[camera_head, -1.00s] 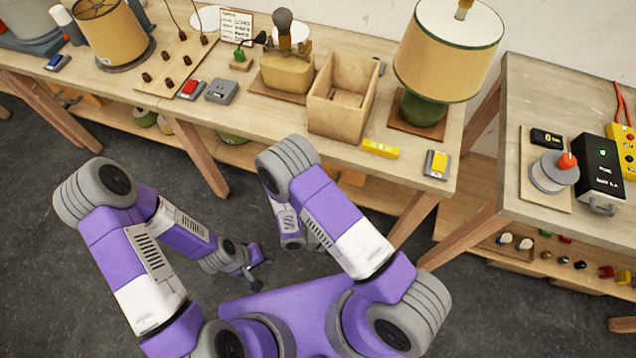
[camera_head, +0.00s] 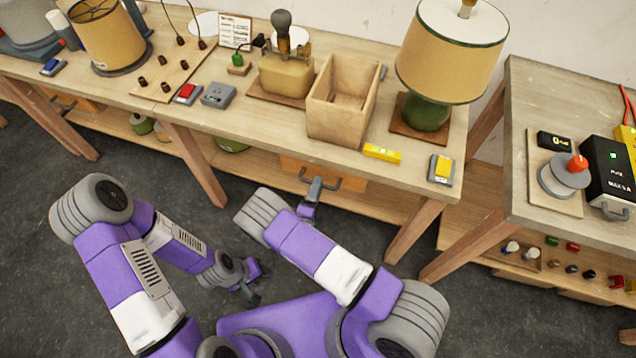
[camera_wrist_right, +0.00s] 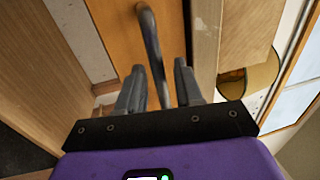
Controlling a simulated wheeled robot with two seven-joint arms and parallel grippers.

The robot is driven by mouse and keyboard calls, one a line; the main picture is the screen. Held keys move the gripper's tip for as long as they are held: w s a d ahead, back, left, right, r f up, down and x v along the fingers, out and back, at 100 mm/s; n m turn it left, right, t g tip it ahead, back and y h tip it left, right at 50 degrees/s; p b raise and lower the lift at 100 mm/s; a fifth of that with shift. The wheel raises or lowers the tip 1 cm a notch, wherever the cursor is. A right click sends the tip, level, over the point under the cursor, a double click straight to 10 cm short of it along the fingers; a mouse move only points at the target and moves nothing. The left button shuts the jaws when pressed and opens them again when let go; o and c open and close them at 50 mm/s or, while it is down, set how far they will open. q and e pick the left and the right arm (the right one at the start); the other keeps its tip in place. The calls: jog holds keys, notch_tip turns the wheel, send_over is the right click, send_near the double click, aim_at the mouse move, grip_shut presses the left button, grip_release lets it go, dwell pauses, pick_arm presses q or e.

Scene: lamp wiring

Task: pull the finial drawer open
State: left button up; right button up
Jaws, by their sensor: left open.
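The orange-brown wooden drawer (camera_head: 350,181) sits under the front edge of the bench, below the open wooden box. Its grey bar handle (camera_head: 334,186) is partly hidden by my right gripper (camera_head: 314,188). In the right wrist view the handle (camera_wrist_right: 150,45) runs down between the two fingers of my right gripper (camera_wrist_right: 158,82), with a gap on each side. The fingers are apart and the drawer front (camera_wrist_right: 114,30) is just beyond them. No label on the drawer is readable. My left gripper (camera_head: 253,287) is open and empty, low over the floor.
The wooden bench top (camera_head: 232,128) overhangs the drawer. It carries an open wooden box (camera_head: 338,118), a green-based lamp (camera_head: 428,112) and a yellow level (camera_head: 382,153). A bench leg (camera_head: 411,228) stands right of the drawer. The floor in front is clear.

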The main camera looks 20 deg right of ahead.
jog(key=shift+w+d+r, duration=0.1)
jog(key=shift+w+d, duration=0.25)
jog(key=shift+w, duration=0.1)
grip_shut()
